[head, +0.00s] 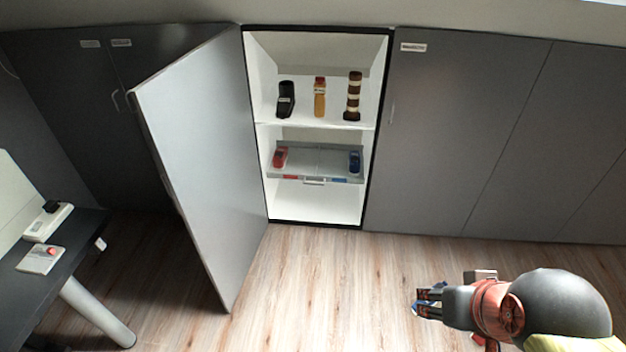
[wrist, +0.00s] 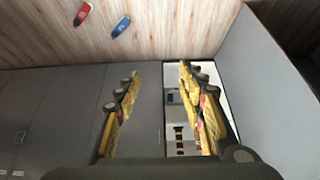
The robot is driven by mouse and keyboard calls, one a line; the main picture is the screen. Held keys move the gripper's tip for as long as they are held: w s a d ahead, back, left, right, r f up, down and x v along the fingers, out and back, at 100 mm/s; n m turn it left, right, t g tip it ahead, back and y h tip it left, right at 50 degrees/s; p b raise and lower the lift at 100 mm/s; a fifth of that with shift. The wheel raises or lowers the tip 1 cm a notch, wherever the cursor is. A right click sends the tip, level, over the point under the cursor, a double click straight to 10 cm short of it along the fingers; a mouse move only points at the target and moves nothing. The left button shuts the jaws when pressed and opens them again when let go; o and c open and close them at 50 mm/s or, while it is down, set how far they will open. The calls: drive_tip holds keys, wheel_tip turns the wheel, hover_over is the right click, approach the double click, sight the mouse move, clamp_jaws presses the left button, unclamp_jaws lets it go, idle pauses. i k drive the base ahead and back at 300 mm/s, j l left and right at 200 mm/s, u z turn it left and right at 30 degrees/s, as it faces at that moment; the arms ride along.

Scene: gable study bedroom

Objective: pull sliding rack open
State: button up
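The sliding rack (head: 318,160) is a grey tray on the lower level of the open white cabinet. A red toy car stands at its left end and a blue one at its right. Its front edge has a small pale handle (head: 314,183) between red and blue labels. The rack looks pushed in. My gripper (head: 420,302) is out over the floor, to the right of the cabinet and well apart from the rack. In the wrist view my gripper (wrist: 158,76) shows its yellow fingers spread with nothing between them. The right finger hides part of the cabinet opening there.
The grey cabinet door (head: 205,150) stands swung open at left. The upper shelf (head: 300,117) holds a black item, an orange bottle and a striped brown item. A desk (head: 60,260) is at far left. A red (wrist: 82,14) and a blue item (wrist: 121,26) lie on the floor.

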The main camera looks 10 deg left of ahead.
sight(323, 162)
drive_tip(key=i+j, duration=0.15)
drive_tip(key=i, duration=0.6)
drive_tip(key=i+j, duration=0.2)
drive_tip(key=i, duration=0.6)
drive_tip(key=i+j, duration=0.15)
drive_tip(key=i, duration=0.6)
drive_tip(key=j+u, duration=0.05)
